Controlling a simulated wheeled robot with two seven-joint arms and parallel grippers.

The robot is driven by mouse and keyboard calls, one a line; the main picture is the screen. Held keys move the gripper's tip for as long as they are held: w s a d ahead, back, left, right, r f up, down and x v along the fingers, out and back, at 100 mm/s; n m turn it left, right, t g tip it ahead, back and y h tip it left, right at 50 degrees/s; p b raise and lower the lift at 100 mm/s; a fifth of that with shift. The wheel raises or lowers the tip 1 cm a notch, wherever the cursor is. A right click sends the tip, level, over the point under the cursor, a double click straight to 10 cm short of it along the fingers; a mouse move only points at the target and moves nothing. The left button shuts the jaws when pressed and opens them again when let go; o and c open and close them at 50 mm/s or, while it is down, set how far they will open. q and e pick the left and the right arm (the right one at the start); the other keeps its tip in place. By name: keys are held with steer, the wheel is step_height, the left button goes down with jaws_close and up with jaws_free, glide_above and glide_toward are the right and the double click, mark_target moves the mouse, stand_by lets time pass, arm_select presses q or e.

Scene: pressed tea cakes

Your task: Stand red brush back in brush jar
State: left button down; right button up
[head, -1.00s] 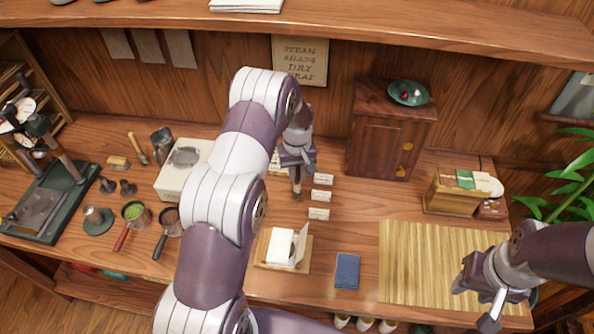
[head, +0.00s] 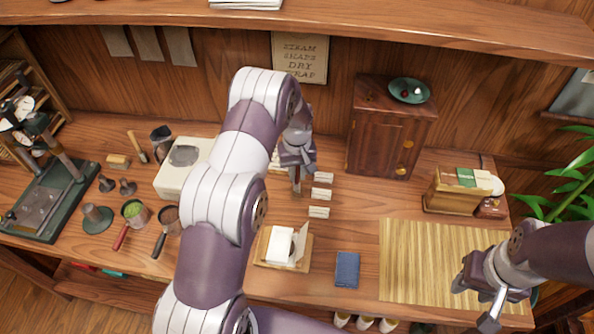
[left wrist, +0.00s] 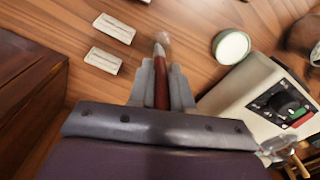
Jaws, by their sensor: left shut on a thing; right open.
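My left gripper (head: 297,165) is shut on the red brush, over the back middle of the bench. In the left wrist view the red brush (left wrist: 161,88) shows as a red handle between the fingers (left wrist: 161,80), its pale end pointing away from the gripper. In the head view only a short piece of the brush (head: 297,186) shows below the gripper. I cannot pick out the brush jar for certain; my left arm hides part of the bench. My right gripper (head: 485,302) is open and empty at the front right, over the bamboo mat (head: 400,240).
Small white label cards (head: 321,194) lie right of the left gripper. A wooden cabinet (head: 385,135) stands behind them to the right. A cream appliance (head: 180,185) is at left.

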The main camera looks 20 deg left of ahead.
arm_select(q)
steer(key=shift+f+b, duration=0.8)
steer(key=shift+f, duration=0.4)
steer(key=c, duration=1)
jaws_free()
steer(key=shift+o, duration=0.2)
steer(key=shift+r, duration=0.4)
step_height(320, 180, up, 12)
steer(key=shift+b, duration=1.25)
steer(key=shift+s+f, duration=0.1)
